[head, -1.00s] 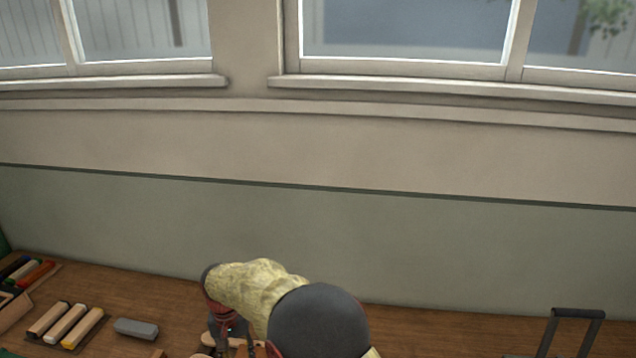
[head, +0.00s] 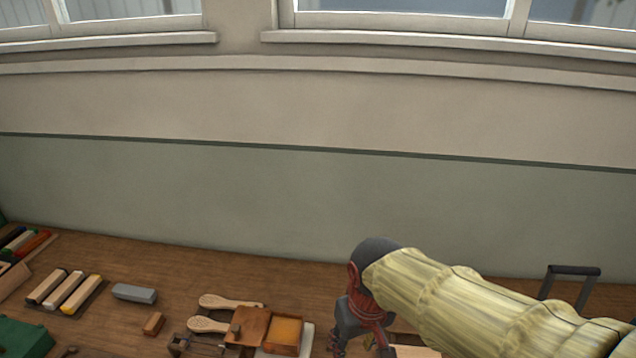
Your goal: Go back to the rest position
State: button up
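My gripper (head: 354,343) shows at the bottom of the head view, right of the middle, under the red wrist of my sleeved arm. It points down over the workbench (head: 250,275). Its fingertips are small and partly cut off by the lower edge, so I cannot tell whether they are open or shut, or whether they hold anything.
Left of my gripper are an open wooden box (head: 285,330), two wooden brush handles (head: 228,301), a small wood block (head: 153,323) and a grey block (head: 134,293). A dark metal handle (head: 573,271) stands at right. A green object (head: 22,336) is bottom left.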

jog(key=s+d+r+m+t+b, duration=0.3)
jog(key=s+d, duration=0.5)
jog(key=d, duration=0.4)
jog(key=shift+s+r+m+t+h, duration=0.3)
jog(key=shift+r+t, duration=0.1)
jog(key=shift+t, duration=0.1)
